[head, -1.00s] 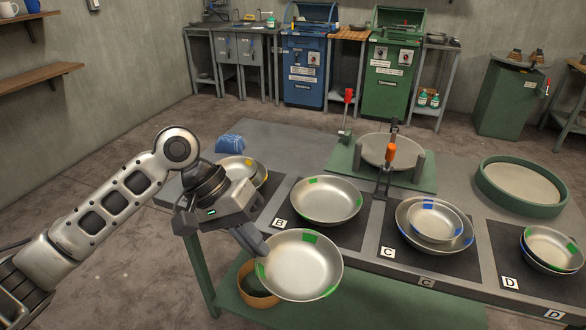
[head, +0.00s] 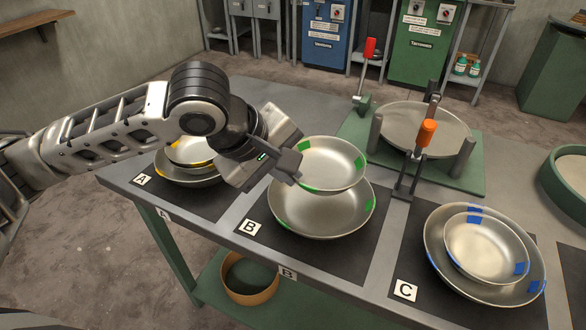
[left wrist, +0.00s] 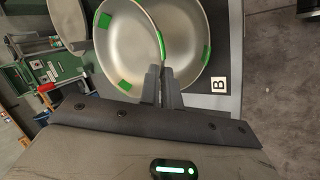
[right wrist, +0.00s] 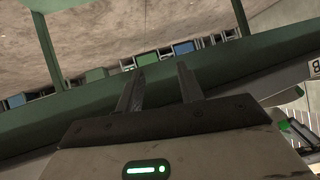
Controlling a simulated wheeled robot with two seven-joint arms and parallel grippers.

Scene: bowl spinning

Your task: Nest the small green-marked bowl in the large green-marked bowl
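The large green-marked bowl (head: 322,215) stands upright on the black mat marked B. The small green-marked bowl (head: 333,162) is held above it and overlaps its far part in the head view. My left gripper (head: 287,174) is shut on the near-left rim of the small bowl. In the left wrist view the fingers (left wrist: 162,85) pinch the rim of the small bowl (left wrist: 125,50), with the large bowl (left wrist: 190,50) behind it. Whether the bowls touch is hard to tell. My right gripper (right wrist: 160,92) is open and empty, low by a green table beam.
Yellow-marked bowls (head: 190,160) stand on mat A to the left. Blue-marked bowls (head: 485,250) stand nested on mat C.

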